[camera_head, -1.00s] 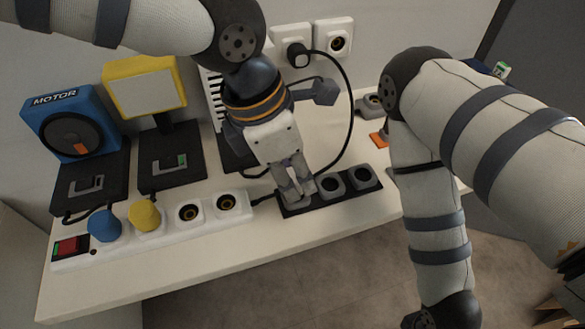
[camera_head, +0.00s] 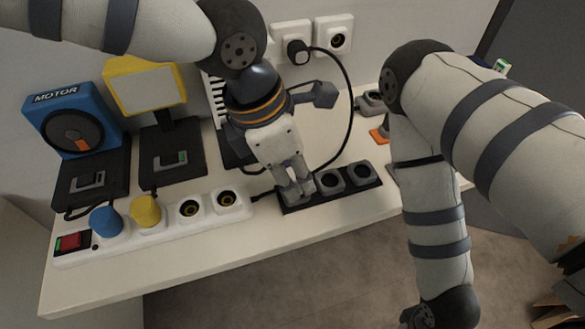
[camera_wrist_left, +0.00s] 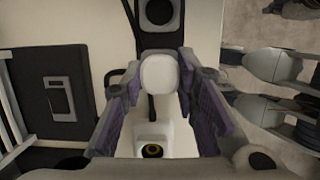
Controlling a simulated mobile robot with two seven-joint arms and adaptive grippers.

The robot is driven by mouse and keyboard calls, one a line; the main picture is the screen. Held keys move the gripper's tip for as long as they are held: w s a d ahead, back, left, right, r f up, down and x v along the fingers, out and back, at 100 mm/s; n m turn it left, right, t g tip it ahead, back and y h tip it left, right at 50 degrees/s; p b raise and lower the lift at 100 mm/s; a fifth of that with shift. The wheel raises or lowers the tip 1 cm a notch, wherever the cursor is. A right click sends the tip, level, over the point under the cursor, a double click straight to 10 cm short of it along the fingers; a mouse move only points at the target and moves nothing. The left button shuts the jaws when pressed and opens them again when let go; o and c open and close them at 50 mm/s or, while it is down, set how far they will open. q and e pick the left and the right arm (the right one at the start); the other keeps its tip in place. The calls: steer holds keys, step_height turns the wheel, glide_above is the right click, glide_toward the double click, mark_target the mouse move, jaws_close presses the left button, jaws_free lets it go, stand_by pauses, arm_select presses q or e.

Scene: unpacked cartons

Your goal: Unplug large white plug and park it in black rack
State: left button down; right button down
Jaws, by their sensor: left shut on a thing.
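My left gripper (camera_head: 297,191) points down at the left end of the black rack (camera_head: 321,192). It is shut on the large white plug (camera_wrist_left: 159,74), which shows between its fingers in the left wrist view. The fingers mostly hide the plug in the head view. The plug is over or in the rack's left place; I cannot tell how deep it sits. Two grey round holders on the rack to its right are empty. The white power strip (camera_head: 172,228) has two empty sockets at its right end. My right gripper is out of view.
A blue plug (camera_head: 106,220) and a yellow plug (camera_head: 145,211) sit in the strip. A blue motor (camera_head: 72,128) and a yellow-framed lamp (camera_head: 145,88) stand behind. A black plug (camera_head: 298,51) with a looping cable is in a wall socket. My right arm hangs at the right.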

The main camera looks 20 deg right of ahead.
arm_select(q)
steer(key=shift+f, duration=0.25)
stand_by(0.8)
steer(key=c, duration=1.2)
jaws_free()
steer(key=shift+r, duration=0.1)
